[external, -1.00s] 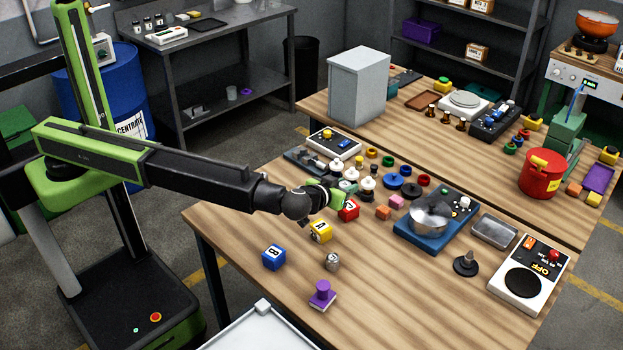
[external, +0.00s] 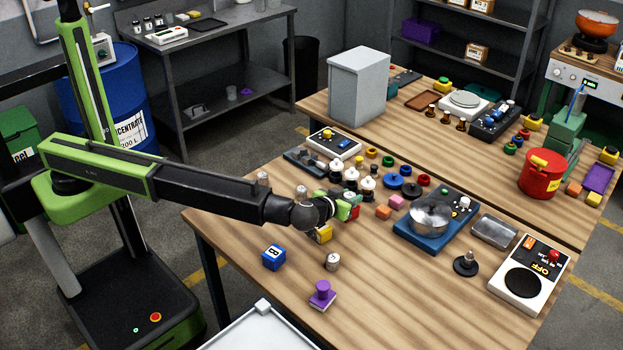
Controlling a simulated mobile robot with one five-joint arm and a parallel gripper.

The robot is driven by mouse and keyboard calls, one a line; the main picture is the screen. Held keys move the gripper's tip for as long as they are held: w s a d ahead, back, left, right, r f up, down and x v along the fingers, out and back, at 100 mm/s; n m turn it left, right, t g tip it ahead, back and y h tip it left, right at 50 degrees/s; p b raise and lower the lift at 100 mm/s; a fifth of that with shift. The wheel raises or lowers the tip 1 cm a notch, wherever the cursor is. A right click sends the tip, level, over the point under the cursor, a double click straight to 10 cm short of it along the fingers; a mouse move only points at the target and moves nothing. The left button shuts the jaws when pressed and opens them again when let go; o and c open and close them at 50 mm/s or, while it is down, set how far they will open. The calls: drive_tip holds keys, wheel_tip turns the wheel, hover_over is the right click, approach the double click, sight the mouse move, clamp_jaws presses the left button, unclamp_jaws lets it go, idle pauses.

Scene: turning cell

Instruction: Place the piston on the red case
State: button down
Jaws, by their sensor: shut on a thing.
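My gripper (external: 347,209) is at the red case (external: 355,212), at the middle left of the table. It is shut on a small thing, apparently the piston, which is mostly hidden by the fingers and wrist. The red case is a small block, partly covered by my gripper; I cannot tell whether the held thing touches it. A similar-looking silver cylinder (external: 332,262) stands nearer the front of the table, apart from my gripper.
A yellow block (external: 324,234) lies just below my wrist, partly hidden. A blue block (external: 273,257) and a purple knobbed piece (external: 322,294) stand in front. Several knobs and rings crowd behind my gripper. A blue base with a pot (external: 431,217) stands to the right.

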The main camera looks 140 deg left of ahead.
drive_tip(key=c, duration=1)
unclamp_jaws()
drive_tip(key=shift+d+r+p, duration=0.25)
drive_tip(key=shift+r+p, duration=0.05)
drive_tip(key=shift+p, duration=0.15)
drive_tip(key=p+v, duration=0.4)
drive_tip(key=v, duration=0.7)
drive_tip(key=shift+w+d, duration=0.1)
drive_tip(key=shift+d, duration=0.15)
